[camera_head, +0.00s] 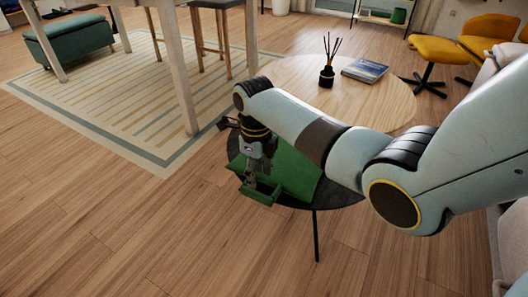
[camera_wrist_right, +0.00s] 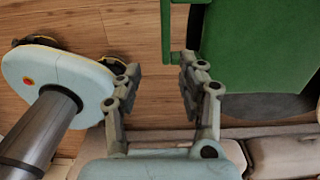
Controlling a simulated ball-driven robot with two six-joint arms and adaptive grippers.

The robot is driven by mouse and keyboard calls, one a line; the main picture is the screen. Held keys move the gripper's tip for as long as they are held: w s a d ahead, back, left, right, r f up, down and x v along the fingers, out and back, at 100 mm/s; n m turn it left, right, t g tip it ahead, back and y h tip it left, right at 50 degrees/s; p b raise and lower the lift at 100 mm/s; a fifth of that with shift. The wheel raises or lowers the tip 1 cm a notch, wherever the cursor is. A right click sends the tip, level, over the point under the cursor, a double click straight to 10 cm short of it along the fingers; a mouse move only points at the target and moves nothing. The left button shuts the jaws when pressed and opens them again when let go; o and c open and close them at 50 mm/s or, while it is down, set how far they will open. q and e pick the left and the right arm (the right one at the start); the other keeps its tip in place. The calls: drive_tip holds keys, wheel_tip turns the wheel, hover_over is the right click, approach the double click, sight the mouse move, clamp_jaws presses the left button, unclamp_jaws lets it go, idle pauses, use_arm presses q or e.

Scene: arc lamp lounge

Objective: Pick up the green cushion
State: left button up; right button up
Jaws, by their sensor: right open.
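A flat green piece (camera_head: 292,172) lies on a small dark round table (camera_head: 335,193), with a narrow green bar along its near left side. It looks stiff and tray-like, and I cannot tell whether it is the cushion. My right gripper (camera_head: 262,185) is just above its left end and hides part of it. In the right wrist view the fingers (camera_wrist_right: 160,74) are apart with nothing between them. My left gripper is not in view.
A round wooden table (camera_head: 385,103) with a reed diffuser (camera_head: 327,75) and a book (camera_head: 365,70) stands just behind. Another green object (camera_head: 398,16) sits on a far shelf. A green ottoman (camera_head: 70,38) is at far left. Floor (camera_head: 120,230) is clear at front left.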

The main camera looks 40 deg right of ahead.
sight(256, 192)
drive_tip(key=shift+w+d, duration=0.1)
drive_tip(key=shift+w, duration=0.45)
wheel_tip(256, 192, down, 7)
drive_tip(key=b, duration=0.4)
wheel_tip(256, 192, down, 3)
drive_tip(key=shift+w+r+b, duration=0.1)
drive_tip(key=shift+r+b, duration=0.05)
drive_tip(key=shift+b, duration=0.8)
drive_tip(key=shift+f, duration=0.3)
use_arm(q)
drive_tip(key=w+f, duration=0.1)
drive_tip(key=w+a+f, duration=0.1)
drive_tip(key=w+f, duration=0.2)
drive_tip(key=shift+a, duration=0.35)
use_arm(e)
drive_tip(key=shift+r, duration=0.1)
clamp_jaws()
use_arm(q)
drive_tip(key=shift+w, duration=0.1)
use_arm(e)
drive_tip(key=shift+d, duration=0.1)
